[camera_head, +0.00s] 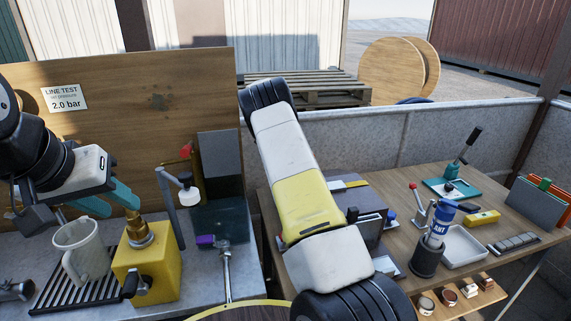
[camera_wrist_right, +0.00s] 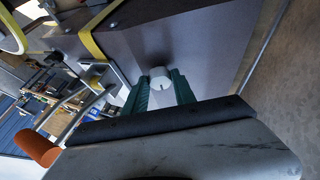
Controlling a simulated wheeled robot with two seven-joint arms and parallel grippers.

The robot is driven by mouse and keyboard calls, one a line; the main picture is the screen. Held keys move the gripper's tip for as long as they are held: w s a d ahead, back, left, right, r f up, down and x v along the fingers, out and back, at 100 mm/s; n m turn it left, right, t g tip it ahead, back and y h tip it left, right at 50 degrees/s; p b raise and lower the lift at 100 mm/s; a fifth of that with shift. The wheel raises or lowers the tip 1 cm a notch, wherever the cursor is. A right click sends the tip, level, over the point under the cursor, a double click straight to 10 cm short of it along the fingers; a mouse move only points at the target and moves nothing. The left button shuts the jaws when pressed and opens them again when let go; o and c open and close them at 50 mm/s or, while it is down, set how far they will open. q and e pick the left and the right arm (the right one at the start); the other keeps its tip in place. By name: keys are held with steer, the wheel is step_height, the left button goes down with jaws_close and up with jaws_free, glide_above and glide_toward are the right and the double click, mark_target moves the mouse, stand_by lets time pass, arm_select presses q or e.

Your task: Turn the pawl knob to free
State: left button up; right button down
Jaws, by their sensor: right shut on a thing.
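A round pale grey knob (camera_wrist_right: 160,79) with a small dark mark stands out from a dark grey panel (camera_wrist_right: 190,45) in the right wrist view. I take it to be the pawl knob. My right gripper (camera_wrist_right: 159,88) has its two green fingers on either side of the knob, shut on it. The head view does not show this gripper or the knob; my right arm crosses the middle there. My left gripper (camera_head: 112,198), with teal fingers apart, is at the left above a workbench, close to a brass fitting (camera_head: 138,230) on a yellow block (camera_head: 146,272). It holds nothing that I can see.
An orange handle (camera_wrist_right: 36,151) on a metal bar and a yellow strip (camera_wrist_right: 95,46) are left of the knob. A pale mug (camera_head: 82,252) stands on a black rack by the yellow block.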

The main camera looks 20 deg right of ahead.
steer(key=c, duration=1)
jaws_free()
steer(key=shift+v, duration=3.9)
